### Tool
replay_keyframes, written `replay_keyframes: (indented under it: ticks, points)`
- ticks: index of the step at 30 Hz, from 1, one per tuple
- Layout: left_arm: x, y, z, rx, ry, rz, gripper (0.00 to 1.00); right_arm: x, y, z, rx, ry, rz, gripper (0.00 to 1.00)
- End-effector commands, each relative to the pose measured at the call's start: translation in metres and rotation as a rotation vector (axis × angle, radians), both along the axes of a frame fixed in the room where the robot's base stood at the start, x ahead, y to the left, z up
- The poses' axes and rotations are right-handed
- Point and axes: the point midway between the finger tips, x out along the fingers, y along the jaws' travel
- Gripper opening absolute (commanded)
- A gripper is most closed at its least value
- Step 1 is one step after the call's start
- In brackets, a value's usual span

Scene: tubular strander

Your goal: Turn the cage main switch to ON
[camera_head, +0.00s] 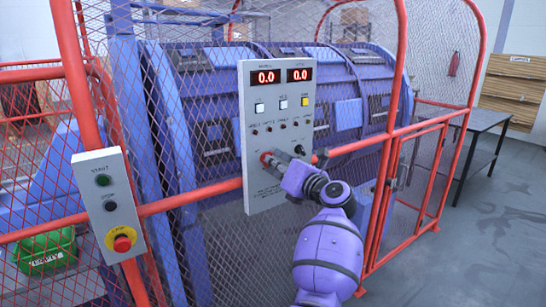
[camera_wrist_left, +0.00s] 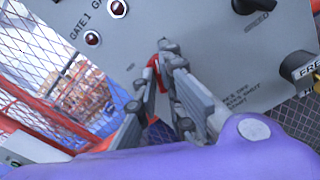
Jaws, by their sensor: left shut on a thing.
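The grey control panel (camera_head: 258,190) hangs on the red cage frame, with two red displays reading 0.0. A red switch handle (camera_head: 265,157), which I take to be the cage main switch, sits low on the panel's left side. My left gripper (camera_head: 272,160) is at the panel face there. In the left wrist view the left gripper (camera_wrist_left: 155,82) is shut on the red handle (camera_wrist_left: 154,70), which shows only partly between the fingers. Its ON and OFF marks are hidden or unreadable, so I cannot tell its position. My right gripper is in neither view.
A black knob (camera_head: 299,149) is on the panel just right of the gripper. A start/stop box (camera_head: 108,205) with a red emergency button (camera_head: 122,243) hangs at left. Red mesh fencing (camera_head: 225,245) surrounds the blue machine. A dark table (camera_head: 480,122) stands at right, with open floor before it.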

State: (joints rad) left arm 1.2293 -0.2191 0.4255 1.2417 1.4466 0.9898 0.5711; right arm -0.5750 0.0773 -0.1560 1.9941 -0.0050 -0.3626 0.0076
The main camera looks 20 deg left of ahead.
Motion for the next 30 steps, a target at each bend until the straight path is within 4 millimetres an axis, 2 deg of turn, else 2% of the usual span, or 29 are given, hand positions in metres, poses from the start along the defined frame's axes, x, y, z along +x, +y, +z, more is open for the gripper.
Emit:
replay_keyframes:
  ticks: [1,12,30]
  points:
    - [0.000,0.000,0.006,0.023,0.025,0.000,0.00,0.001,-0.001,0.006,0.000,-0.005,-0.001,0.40]
    - [0.000,-0.001,0.003,0.145,0.181,-0.002,0.00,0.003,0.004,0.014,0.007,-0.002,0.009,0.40]
    - [0.001,-0.001,0.000,0.178,0.224,-0.002,0.00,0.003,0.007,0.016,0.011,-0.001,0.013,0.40]
